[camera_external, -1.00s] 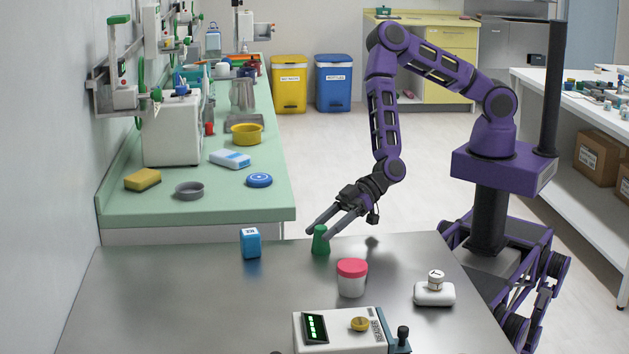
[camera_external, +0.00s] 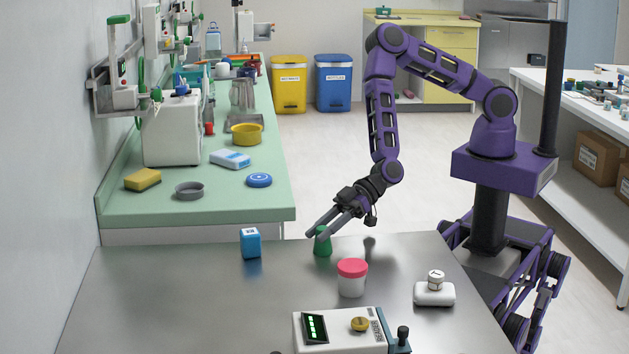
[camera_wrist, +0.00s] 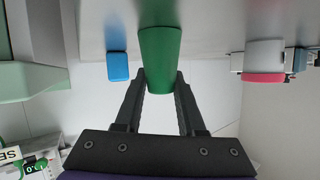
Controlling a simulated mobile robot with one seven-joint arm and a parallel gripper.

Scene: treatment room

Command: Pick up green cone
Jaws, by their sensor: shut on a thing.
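The green cone (camera_external: 322,244) stands upright near the far edge of the metal table (camera_external: 200,300). My gripper (camera_external: 315,236) reaches down to it from the upper right, with its fingers on the cone's upper part. In the wrist view the green cone (camera_wrist: 160,60) sits between the two fingertips (camera_wrist: 160,76), which are shut on it. The cone's base appears still at the table surface; I cannot tell whether there is any gap.
A blue box (camera_external: 250,243) stands left of the cone. A jar with a red lid (camera_external: 352,278) stands in front, right. A white item (camera_external: 434,291) lies farther right, and a device with a green display (camera_external: 340,330) is at the front. The table's left part is clear.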

